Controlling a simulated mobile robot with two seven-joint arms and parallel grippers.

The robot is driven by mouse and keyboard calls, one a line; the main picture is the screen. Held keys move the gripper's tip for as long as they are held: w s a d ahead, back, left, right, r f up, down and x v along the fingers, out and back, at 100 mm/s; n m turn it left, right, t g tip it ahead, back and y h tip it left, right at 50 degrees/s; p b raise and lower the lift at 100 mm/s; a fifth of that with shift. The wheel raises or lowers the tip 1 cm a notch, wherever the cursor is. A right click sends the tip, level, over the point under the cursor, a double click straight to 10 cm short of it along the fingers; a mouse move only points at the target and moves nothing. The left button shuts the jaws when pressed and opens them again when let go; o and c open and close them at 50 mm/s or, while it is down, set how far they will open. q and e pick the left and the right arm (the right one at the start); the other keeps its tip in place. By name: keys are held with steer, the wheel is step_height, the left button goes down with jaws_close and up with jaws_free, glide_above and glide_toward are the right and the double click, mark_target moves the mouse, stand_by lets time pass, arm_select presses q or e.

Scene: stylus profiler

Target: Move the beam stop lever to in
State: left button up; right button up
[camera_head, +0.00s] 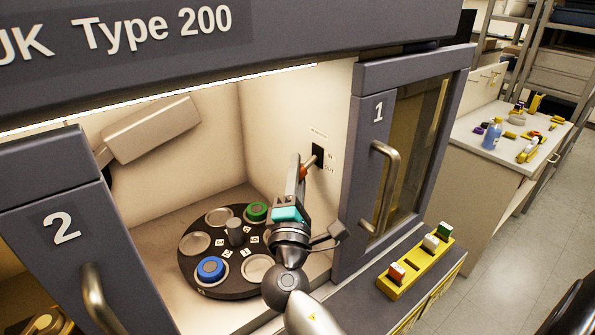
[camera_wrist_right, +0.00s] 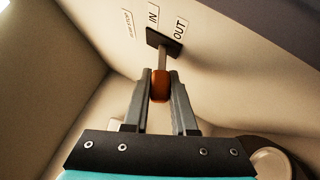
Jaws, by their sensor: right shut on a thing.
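The beam stop lever is on the right inner wall of the chamber, a metal stem from a dark slot plate (camera_head: 318,155) with an orange-brown knob (camera_wrist_right: 160,86). IN and OUT labels stand beside the slot in the right wrist view. The stem (camera_wrist_right: 162,57) comes out of the plate between the two labels; I cannot tell which position it is in. My right gripper (camera_head: 302,172) reaches into the chamber, its fingers closed on both sides of the knob. My left gripper is not in view.
A dark round carousel (camera_head: 222,285) with a green-capped (camera_head: 257,211) and a blue-capped sample (camera_head: 210,268) lies left of my right arm. Door 1 (camera_head: 360,80) with its handle stands right. A yellow rack (camera_head: 395,292) sits on the ledge in front.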

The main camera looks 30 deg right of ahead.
jaws_close()
stand_by(0.8)
